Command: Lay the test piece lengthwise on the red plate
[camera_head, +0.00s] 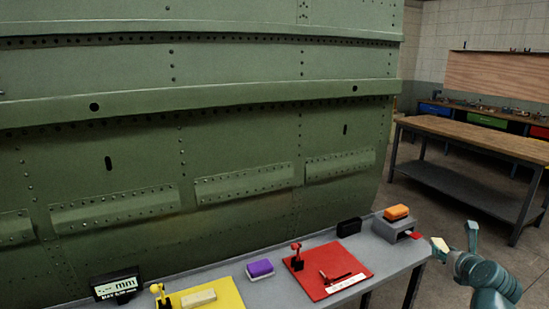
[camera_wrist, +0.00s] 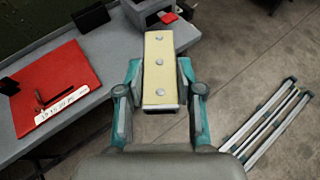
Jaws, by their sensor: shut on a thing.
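The held test piece (camera_wrist: 158,75) is a flat pale-yellow bar with three round fastener heads along its length. In the wrist view it points lengthwise away from my gripper (camera_wrist: 160,88), whose teal fingers are shut on its two sides. In the head view my gripper (camera_head: 457,244) is beyond the bench's right end, and only a small pale end of the piece (camera_head: 439,245) shows. The red plate (camera_head: 337,257) lies on the bench to the left of my gripper. It also shows in the wrist view (camera_wrist: 58,72), apart from the piece.
The plate bears a small red-topped post (camera_head: 296,257), a dark pen-like tool (camera_head: 336,279) and a white label strip (camera_head: 348,284). A black box (camera_head: 349,227) and a grey block with an orange pad (camera_head: 397,212) stand behind. A yellow plate (camera_head: 228,293) with a cream block (camera_head: 199,298) is left.

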